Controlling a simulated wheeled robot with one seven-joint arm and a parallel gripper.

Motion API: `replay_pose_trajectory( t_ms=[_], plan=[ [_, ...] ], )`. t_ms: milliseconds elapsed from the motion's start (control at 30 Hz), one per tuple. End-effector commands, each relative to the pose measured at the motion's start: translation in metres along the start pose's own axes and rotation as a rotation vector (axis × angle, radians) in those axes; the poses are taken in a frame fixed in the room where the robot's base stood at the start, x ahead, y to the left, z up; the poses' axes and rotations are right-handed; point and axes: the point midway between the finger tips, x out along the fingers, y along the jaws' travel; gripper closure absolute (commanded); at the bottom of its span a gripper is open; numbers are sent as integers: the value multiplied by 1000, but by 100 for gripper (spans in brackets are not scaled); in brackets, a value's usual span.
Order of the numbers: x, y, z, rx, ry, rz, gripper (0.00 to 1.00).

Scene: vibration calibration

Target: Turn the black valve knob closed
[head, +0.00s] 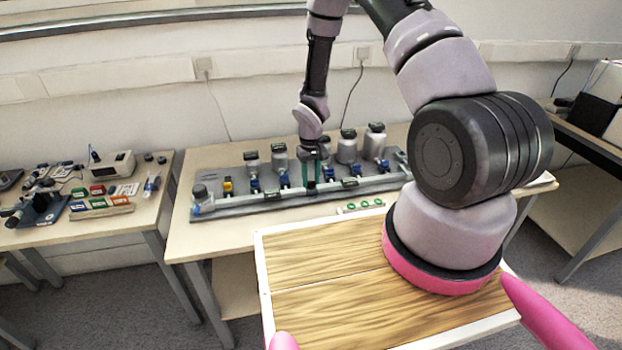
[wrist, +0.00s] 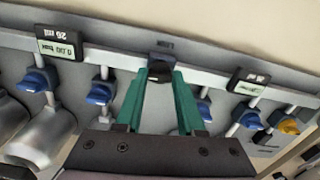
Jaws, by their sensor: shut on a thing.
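The black valve knob (wrist: 160,70) sits on the grey pipe of the valve panel, between the tips of my gripper's green fingers in the wrist view. My gripper (wrist: 160,76) is shut on it, with one finger on each side. In the head view my gripper (head: 311,182) points down at the middle of the panel (head: 240,204). The knob is small and dark there, and its exact angle cannot be told.
Digital gauges (wrist: 59,42) and grey cylinders (head: 347,148) stand along the panel. A side table (head: 60,236) with instruments is at left.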

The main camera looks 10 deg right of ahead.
Motion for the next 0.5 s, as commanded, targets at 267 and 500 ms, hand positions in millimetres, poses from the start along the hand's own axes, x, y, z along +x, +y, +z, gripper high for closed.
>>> replay_pose_trajectory(
  t_ms=[267,500],
  plan=[
    [0,0,0,-238,1,0,100],
    [0,0,0,-466,1,0,100]
  ],
)
